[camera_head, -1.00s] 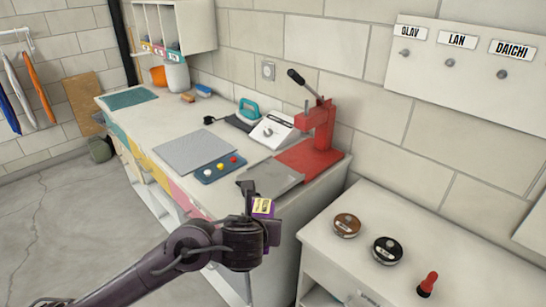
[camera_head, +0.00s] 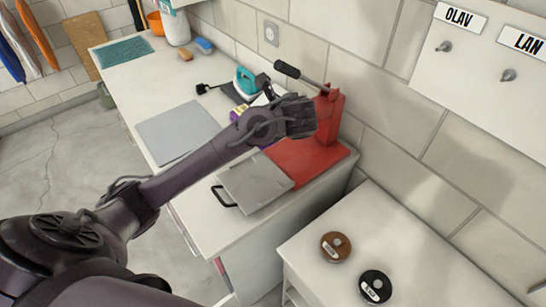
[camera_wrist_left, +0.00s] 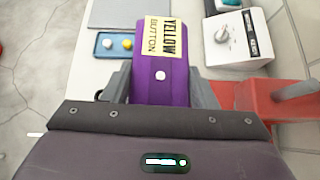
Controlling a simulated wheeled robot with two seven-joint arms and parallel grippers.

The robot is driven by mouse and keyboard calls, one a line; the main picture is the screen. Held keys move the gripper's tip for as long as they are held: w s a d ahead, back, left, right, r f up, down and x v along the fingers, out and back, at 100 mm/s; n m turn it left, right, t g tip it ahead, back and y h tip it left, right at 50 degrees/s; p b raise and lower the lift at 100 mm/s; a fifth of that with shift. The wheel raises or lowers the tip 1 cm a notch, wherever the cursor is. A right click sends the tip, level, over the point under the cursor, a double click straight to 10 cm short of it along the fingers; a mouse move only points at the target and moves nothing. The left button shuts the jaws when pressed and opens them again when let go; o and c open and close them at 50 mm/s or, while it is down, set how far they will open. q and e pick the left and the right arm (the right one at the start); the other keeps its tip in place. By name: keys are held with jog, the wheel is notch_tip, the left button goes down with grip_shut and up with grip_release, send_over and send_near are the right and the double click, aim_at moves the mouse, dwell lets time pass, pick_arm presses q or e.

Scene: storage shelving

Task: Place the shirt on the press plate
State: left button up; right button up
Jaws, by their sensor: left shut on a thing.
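A purple piece with a yellow tag reading "YELLOW BUTTON" (camera_wrist_left: 155,92), apparently the folded shirt, fills the middle of the left wrist view. My left gripper (camera_wrist_left: 162,85) is shut on it, one finger on each side. In the head view my own arm hides most of the shirt; small purple parts show beside the arm, above the worktop near the press. The red press (camera_head: 318,152) stands at the bench's right end, its dark-handled lever (camera_head: 287,69) raised. The grey press plate (camera_head: 256,183), with a black handle in front, lies bare at its front. My right gripper is not in view.
A grey mat (camera_head: 177,131) lies on the bench, left of the arm. Behind are a teal iron (camera_head: 246,80) and a white dial box (camera_wrist_left: 238,38). A blue tray of buttons (camera_wrist_left: 113,48) is left of the shirt. A lower cabinet holds two round tins.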

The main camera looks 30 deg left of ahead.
pick_arm(q)
jog(key=shift+w, duration=0.15)
jog(key=f+b, duration=0.1)
jog(key=s+f+b, duration=0.1)
jog(key=b, duration=0.1)
jog(key=shift+f, duration=0.3)
notch_tip(320, 180, down, 12)
jog(key=shift+f+p, duration=0.1)
jog(key=shift+p, duration=0.65)
notch_tip(320, 180, down, 4)
jog(key=shift+w+f, duration=0.1)
jog(key=shift+f, duration=0.05)
jog(key=shift+f, duration=0.15)
jog(key=o, duration=1)
